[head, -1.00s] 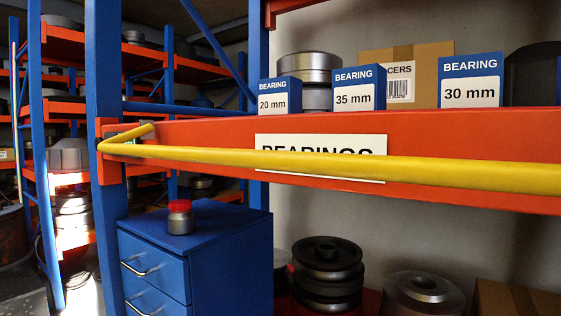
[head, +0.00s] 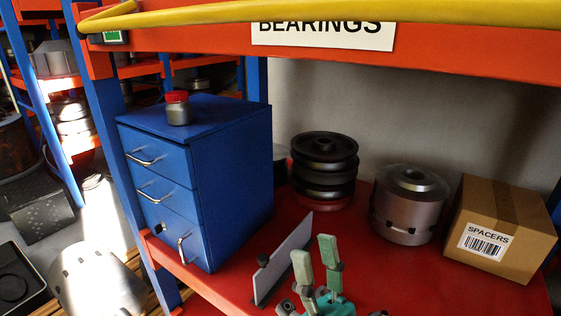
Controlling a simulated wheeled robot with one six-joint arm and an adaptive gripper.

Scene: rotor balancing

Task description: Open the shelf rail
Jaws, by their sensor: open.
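The shelf rail is a yellow bar (head: 330,12) running across the front of the orange shelf beam (head: 190,42) at the top of the head view. At its left end it bends back towards the beam near a small green and white label (head: 112,38). The bar lies across the shelf front, and its right end is out of view. My gripper (head: 315,257) shows at the bottom centre, with two greenish fingers pointing up and apart. It is open and empty, well below the rail in the picture and not touching it.
A blue drawer cabinet (head: 225,165) with a red-lidded jar (head: 178,108) stands left on the red lower shelf (head: 365,262). A thin grey plate (head: 285,258) stands beside my gripper. Dark pulleys (head: 325,165), a metal rotor (head: 408,205) and a SPACERS box (head: 503,228) stand behind and right.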

